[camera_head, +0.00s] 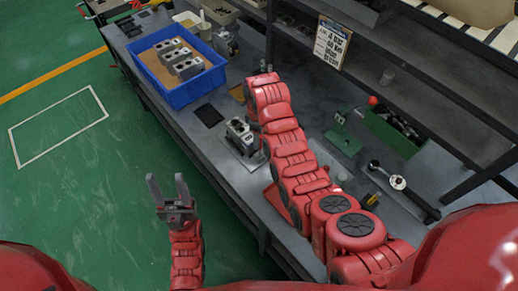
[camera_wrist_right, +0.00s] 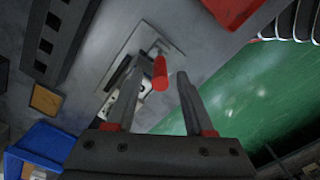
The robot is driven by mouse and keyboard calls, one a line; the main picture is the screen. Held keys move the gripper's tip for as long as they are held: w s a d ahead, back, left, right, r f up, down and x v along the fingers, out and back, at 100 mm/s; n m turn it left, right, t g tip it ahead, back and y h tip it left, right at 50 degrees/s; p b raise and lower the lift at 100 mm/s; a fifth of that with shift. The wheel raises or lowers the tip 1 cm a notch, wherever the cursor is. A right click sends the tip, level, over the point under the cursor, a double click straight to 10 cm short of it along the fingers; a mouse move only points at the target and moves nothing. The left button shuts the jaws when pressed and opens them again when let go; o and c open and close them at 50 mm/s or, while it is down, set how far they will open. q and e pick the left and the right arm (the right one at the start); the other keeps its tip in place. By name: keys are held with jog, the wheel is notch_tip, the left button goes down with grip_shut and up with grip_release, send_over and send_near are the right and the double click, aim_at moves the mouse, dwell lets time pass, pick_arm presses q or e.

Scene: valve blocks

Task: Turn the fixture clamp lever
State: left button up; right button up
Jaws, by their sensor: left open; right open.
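The fixture, a pale plate with a grey valve block (camera_head: 240,130) on it, sits on the bench left of my right arm in the head view. In the right wrist view, its plate (camera_wrist_right: 164,42) lies beyond the fingers. The clamp lever's red handle (camera_wrist_right: 160,67) shows between the spread fingers of my right gripper (camera_wrist_right: 159,78); contact cannot be told. In the head view my right arm hides the lever, and the right gripper's fingers cannot be made out. My left gripper (camera_head: 169,190) is open and empty over the green floor, left of the bench.
A blue bin (camera_head: 180,96) with several valve blocks stands at the bench's far left. A green holder (camera_head: 343,142), a green tray (camera_head: 392,132) and a ratchet tool (camera_head: 398,182) lie right of my right arm. A shelf with a sign (camera_head: 332,42) runs behind.

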jog(key=shift+d+f+p, duration=0.25)
jog(key=shift+f+p, duration=0.2)
jog(key=shift+f, duration=0.5)
jog(key=shift+s+a+f, duration=0.1)
jog(key=shift+a+f, duration=0.05)
jog(key=shift+f, duration=0.95)
grip_shut()
